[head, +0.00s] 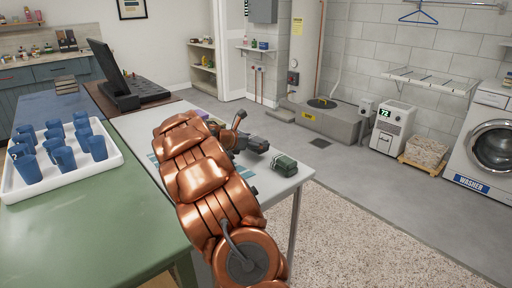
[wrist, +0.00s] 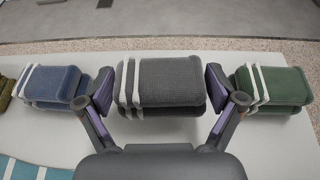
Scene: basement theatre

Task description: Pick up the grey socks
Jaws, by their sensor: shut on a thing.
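The grey socks (wrist: 165,82) are a folded dark grey bundle with white stripes on the left side, seen in the middle of the wrist view. My gripper (wrist: 166,95) has one finger pressed near each end of the bundle and is shut on it. The bundle appears at or close to the white table top; I cannot tell whether it is lifted. In the head view my gripper (head: 252,143) is over the white table, and my copper arm hides most of the socks there.
Blue folded socks (wrist: 52,84) lie close on the left and green folded socks (wrist: 276,88) close on the right; the green bundle also shows in the head view (head: 284,165). The white table (wrist: 290,145) has its far edge just beyond. A white tray (head: 105,168) of blue cups stands left.

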